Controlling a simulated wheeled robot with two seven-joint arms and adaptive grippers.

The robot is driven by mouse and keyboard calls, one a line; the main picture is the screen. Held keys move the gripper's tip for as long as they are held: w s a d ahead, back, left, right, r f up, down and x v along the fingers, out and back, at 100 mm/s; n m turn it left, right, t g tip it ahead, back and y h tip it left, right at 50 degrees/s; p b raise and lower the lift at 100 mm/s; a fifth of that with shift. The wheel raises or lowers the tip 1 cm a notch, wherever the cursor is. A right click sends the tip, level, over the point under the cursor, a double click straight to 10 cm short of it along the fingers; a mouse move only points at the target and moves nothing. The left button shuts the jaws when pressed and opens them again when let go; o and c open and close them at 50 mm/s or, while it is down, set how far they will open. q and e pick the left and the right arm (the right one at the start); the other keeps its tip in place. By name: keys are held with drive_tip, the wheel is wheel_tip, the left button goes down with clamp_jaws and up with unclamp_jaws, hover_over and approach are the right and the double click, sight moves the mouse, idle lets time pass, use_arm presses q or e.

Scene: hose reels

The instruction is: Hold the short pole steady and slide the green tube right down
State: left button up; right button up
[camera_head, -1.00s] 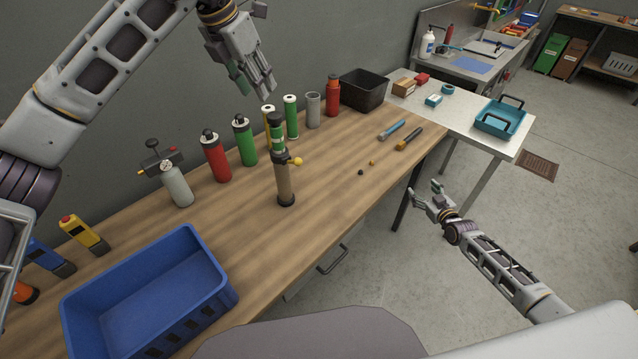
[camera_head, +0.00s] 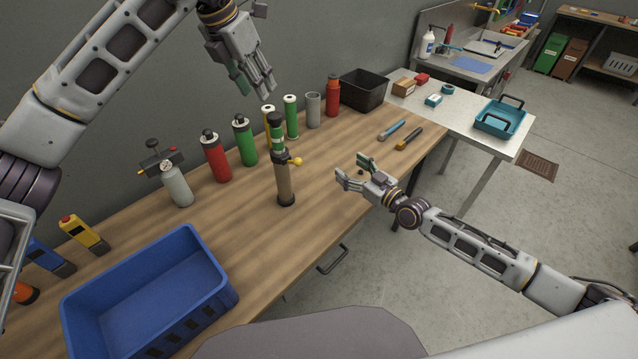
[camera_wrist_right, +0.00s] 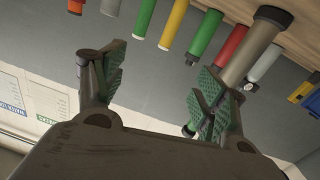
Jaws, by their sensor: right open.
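The short tan pole (camera_head: 285,182) stands upright on a black foot on the wooden bench. A dark collar with a yellow knob (camera_head: 296,161) sits at its top. The green tube (camera_head: 277,138) with dark end bands stands upright above the collar, in line with the pole. My left gripper (camera_head: 257,94) is high above and behind the tube, open and empty. My right gripper (camera_head: 350,171) is open and empty to the right of the pole, apart from it. In the right wrist view, the pole (camera_wrist_right: 250,54) shows beyond the open fingers.
A row of cylinders, including a red bottle (camera_head: 216,158), a green bottle (camera_head: 245,142) and a grey tube (camera_head: 313,110), stands behind the pole. A blue crate (camera_head: 205,251) is at front left. A black bin (camera_head: 362,91) is at the far end. Bare bench surrounds the pole.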

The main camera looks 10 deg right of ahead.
sight(287, 166)
drive_tip(key=s+a+r+n+g+y, duration=0.1)
drive_tip(key=s+a+r+g+y, duration=0.1)
drive_tip(key=s+a, duration=0.5)
drive_tip(key=a+r+y, duration=0.1)
drive_tip(key=a, duration=0.3)
drive_tip(key=shift+a+n+y, duration=0.15)
drive_tip(key=shift+n+y, duration=0.15)
drive_tip(key=shift+w+a+r, duration=0.1)
drive_tip(key=shift+w+a, duration=0.05)
drive_tip(key=shift+w, duration=0.05)
drive_tip(key=shift+x, duration=6.7)
